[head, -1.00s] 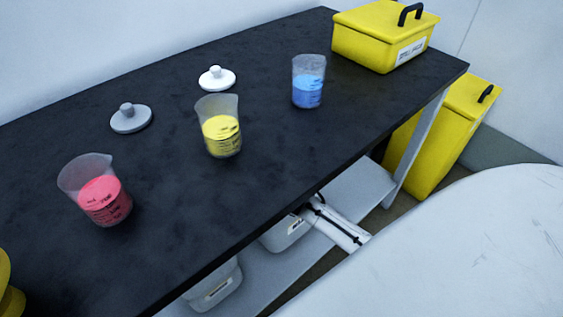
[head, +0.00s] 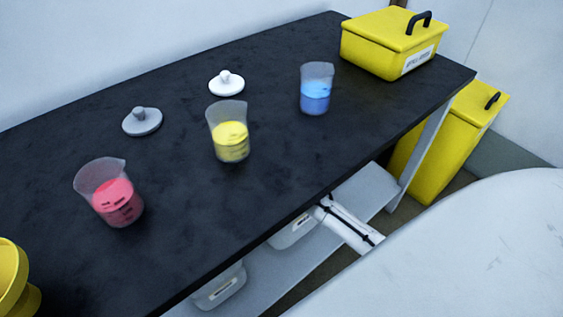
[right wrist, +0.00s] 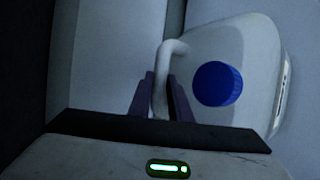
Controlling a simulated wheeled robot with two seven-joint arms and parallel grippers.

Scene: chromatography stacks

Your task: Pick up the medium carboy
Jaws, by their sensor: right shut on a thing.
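A pale, translucent carboy with a blue cap (right wrist: 217,84) fills the right of the right wrist view, its body (right wrist: 262,60) lying partly out of frame. My right gripper (right wrist: 161,82) is shut on its looped handle, one dark finger on each side. In the head view a carboy (head: 292,234) shows on the lower shelf beside my white right arm, its top hidden by the table. My right fingers are hidden there. Another pale carboy (head: 220,288) stands further left on the shelf. My left gripper is not in view.
The black tabletop (head: 200,200) overhangs the lower shelf (head: 300,265). On it stand red (head: 112,195), yellow (head: 230,132) and blue (head: 316,90) beakers, two lids and a yellow box (head: 388,45). A yellow bin (head: 440,150) stands by the right table leg.

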